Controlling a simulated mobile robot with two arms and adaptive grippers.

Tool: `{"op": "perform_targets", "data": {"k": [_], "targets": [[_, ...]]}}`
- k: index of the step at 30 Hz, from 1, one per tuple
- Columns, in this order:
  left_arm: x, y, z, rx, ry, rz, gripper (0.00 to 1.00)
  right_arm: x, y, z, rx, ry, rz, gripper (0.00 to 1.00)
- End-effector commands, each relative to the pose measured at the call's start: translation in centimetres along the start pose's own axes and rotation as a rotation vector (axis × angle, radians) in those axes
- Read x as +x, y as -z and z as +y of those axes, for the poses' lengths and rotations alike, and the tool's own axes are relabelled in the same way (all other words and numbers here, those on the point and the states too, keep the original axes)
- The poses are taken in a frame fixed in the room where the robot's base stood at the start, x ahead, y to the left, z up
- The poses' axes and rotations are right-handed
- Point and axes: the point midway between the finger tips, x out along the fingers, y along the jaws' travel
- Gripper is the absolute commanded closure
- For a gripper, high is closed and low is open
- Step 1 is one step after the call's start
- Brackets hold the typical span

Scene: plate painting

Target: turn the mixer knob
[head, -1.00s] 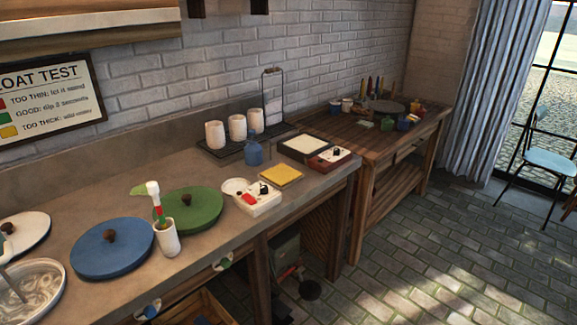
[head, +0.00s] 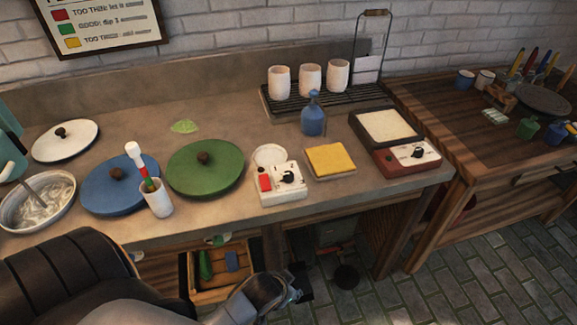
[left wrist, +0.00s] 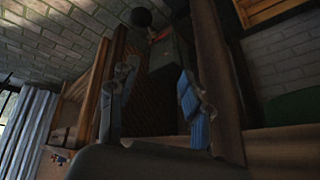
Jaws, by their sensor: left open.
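A white box (head: 283,183) with a red switch and a black knob (head: 288,178) sits near the counter's front edge. A dark red box (head: 407,159) with a black knob (head: 418,153) stands to its right. I cannot tell which knob is the mixer's. A bowl of whitish liquid (head: 40,200) with a tool in it is at the left, by a teal object (head: 8,145) cut by the frame. My left gripper (head: 288,292) is low in front of the counter, below the white box. Its fingers are apart and empty in the left wrist view (left wrist: 160,105). My right gripper is not in view.
Blue (head: 118,185) and green (head: 206,168) lids, a white cup with tools (head: 157,199) and a yellow square (head: 330,161) lie on the counter. A rack (head: 330,98) holds white cups. An open drawer (head: 222,274) is below the counter, beside my left gripper.

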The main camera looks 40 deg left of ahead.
Motion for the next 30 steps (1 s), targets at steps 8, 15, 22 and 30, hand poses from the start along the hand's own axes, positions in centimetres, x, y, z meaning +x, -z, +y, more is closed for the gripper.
{"op": "perform_targets", "data": {"k": [8, 15, 22, 30], "targets": [[-8.9, 8.3, -2.1, -0.033, 0.05, 0.177, 0.51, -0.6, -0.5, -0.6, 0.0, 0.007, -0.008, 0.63], [-14.3, 20.0, -4.3, -0.045, 0.113, 0.569, 0.51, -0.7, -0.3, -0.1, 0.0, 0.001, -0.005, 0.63], [-19.1, 30.4, -4.0, 0.034, 0.079, 0.982, 0.51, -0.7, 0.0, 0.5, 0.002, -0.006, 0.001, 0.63], [-26.9, 39.8, 1.3, 0.453, -0.208, 1.473, 0.51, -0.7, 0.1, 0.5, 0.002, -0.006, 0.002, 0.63]]}}
